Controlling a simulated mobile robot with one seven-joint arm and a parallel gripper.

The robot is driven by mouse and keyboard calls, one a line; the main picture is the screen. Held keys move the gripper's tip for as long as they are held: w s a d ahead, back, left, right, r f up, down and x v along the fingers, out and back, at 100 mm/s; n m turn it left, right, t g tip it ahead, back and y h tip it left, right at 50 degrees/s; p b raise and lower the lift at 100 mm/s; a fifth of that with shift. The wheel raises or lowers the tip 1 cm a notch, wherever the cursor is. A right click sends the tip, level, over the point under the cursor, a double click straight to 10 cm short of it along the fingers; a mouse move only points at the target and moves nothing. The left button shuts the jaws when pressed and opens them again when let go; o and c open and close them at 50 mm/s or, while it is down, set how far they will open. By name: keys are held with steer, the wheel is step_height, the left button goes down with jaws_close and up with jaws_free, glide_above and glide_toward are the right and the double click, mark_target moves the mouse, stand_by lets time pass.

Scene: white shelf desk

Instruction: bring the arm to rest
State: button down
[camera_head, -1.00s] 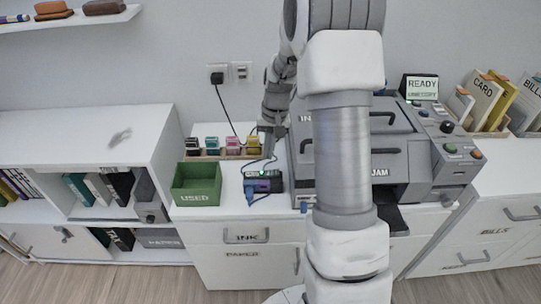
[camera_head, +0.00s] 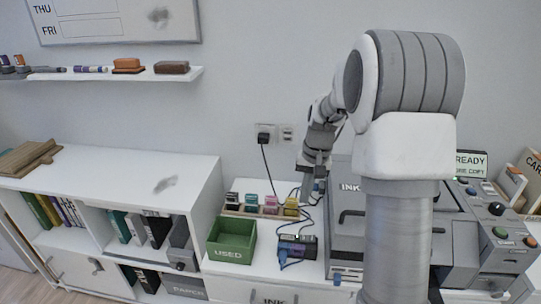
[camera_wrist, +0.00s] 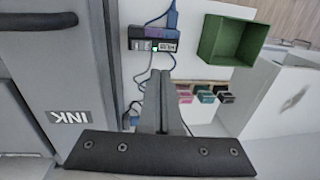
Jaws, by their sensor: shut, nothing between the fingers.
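My gripper (camera_head: 318,190) hangs over the white desk, between the ink bottles and the grey copier. In the wrist view my gripper (camera_wrist: 160,75) shows its two fingers pressed together with nothing between them. My arm (camera_head: 405,190) rises in front of the copier and hides much of it. Its far links bend down to the gripper beside the wall.
The grey copier (camera_head: 345,225) stands right of the gripper. A small dark box (camera_head: 297,247) with blue plugs and cables, a green USED bin (camera_head: 232,241) and several ink bottles (camera_head: 270,205) are on the desk. A wall shelf (camera_head: 110,74) is at upper left.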

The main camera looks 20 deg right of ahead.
steer(key=s+a+r+n+t+p, duration=0.2)
steer(key=s+a+r+p, duration=0.2)
steer(key=s+r, duration=0.7)
steer(key=s+a+r+n+t+h+p, duration=0.1)
steer(key=s+a+r+p, duration=0.4)
steer(key=s+r, duration=0.7)
steer(key=shift+s+a+r+n+t, duration=0.15)
steer(key=shift+s+a+n+t, duration=0.6)
steer(key=shift+s+t, duration=0.2)
steer(key=shift+d, duration=0.25)
